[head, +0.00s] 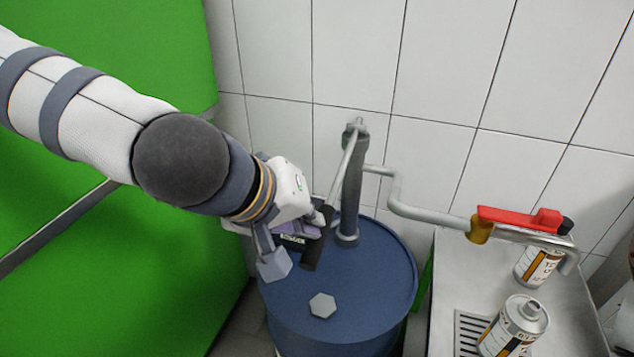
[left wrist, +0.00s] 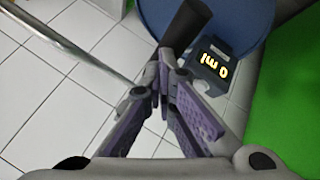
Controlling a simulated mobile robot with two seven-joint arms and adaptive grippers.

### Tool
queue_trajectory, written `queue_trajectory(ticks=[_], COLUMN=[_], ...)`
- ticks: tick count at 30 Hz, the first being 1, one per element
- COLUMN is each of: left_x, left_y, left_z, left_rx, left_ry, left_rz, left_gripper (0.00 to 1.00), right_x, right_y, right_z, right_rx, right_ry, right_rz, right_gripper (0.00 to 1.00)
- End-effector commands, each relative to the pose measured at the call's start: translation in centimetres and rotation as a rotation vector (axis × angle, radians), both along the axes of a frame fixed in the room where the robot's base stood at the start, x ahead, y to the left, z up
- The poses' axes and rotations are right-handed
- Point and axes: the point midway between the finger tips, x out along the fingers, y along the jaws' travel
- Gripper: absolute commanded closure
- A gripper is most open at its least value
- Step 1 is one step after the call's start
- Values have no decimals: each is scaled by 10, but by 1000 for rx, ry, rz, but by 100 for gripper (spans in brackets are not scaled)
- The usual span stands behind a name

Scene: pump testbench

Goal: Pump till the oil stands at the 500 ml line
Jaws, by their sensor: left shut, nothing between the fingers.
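The hand pump (head: 351,190) stands on a blue drum (head: 375,275). Its thin lever slants down to a black grip (head: 313,250), which also shows in the left wrist view (left wrist: 186,28). My left gripper (head: 318,222) is at the lower end of the lever, by the grip. In the left wrist view its fingertips (left wrist: 163,75) are together, with nothing held between them. The grip is just beyond the tips; I cannot tell whether they touch it. A small display (left wrist: 215,65) reads 0 ml. No oil level is visible. My right gripper is out of view.
A pipe (head: 425,214) runs from the pump to a spout with a red handle (head: 520,216) over a metal bench (head: 450,275). One can (head: 540,262) stands under the spout, another (head: 515,325) in front. A green panel (head: 110,260) is on the left; a tiled wall is behind.

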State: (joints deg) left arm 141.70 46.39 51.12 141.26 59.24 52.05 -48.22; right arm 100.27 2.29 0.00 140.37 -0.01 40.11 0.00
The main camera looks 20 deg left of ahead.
Motion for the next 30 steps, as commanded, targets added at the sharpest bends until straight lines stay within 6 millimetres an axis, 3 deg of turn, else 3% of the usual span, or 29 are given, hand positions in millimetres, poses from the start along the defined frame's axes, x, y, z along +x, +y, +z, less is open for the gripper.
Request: queue_trajectory(ticks=[15, 30], left_x=[0, 4], left_y=[0, 0], left_z=[0, 30], left_rx=[0, 1], left_ry=[1, -3], left_rz=[0, 1], left_gripper=[100, 100], right_x=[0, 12], right_y=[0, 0], right_z=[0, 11], right_rx=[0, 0], right_ry=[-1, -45], right_rz=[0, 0], right_gripper=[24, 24])
